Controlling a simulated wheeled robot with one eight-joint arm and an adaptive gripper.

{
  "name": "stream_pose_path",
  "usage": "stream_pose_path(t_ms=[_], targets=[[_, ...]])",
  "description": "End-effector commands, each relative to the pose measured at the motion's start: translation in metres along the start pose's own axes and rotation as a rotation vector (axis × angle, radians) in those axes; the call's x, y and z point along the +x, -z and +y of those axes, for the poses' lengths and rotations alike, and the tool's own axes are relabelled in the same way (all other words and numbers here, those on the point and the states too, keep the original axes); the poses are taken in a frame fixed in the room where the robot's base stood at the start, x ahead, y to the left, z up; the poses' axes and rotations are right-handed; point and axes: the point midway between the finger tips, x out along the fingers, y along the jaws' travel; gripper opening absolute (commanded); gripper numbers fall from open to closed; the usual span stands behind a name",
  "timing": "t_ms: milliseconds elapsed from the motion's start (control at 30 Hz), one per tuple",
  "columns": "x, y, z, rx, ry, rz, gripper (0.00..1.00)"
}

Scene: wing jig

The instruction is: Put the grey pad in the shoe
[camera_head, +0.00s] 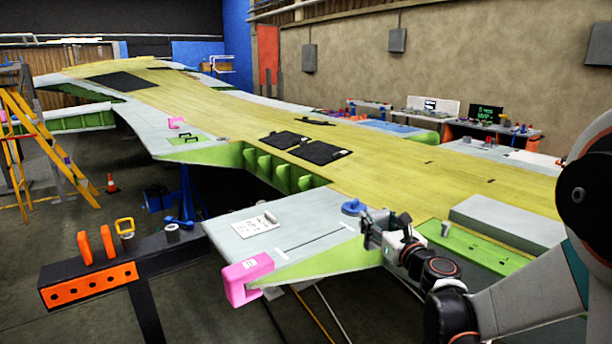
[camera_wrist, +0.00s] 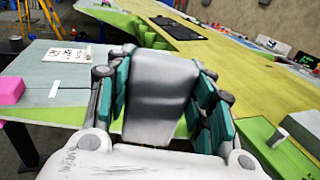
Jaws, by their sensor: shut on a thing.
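My gripper (camera_head: 384,232) is over the near edge of the wing panel, right of the blue disc. In the wrist view, its teal-lined fingers are shut on the grey pad (camera_wrist: 160,92), a smooth grey slab that stands up between them. In the head view the pad is mostly hidden by the gripper. A pink hollow block (camera_head: 246,279) is fitted at the near left corner of the panel, well left of my gripper; it also shows in the wrist view (camera_wrist: 10,90). I cannot tell for sure which thing is the shoe.
A blue disc (camera_head: 353,207) and a white sheet (camera_head: 255,224) lie on the grey panel (camera_head: 300,235). A small grey cylinder (camera_head: 446,228) stands on the green strip. Black covers (camera_head: 319,152) lie on the yellow wing. A dark beam (camera_head: 160,250) with orange parts stands at left.

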Motion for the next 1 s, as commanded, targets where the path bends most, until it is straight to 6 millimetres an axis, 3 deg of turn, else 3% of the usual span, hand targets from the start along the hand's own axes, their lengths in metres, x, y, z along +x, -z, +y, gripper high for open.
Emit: stream_pose_path(t_ms=[33,100,300,467,1000], targets=[[0.002,0.021,0.001,0.000,0.041,0.000,0.20],[0.001,0.042,-0.001,0.000,0.107,0.000,0.20],[-0.007,0.080,-0.006,0.000,0.242,-0.001,0.20],[-0.011,0.090,-0.009,0.000,0.285,-0.001,0.20],[-0.012,0.089,-0.010,0.000,0.288,-0.001,0.20]])
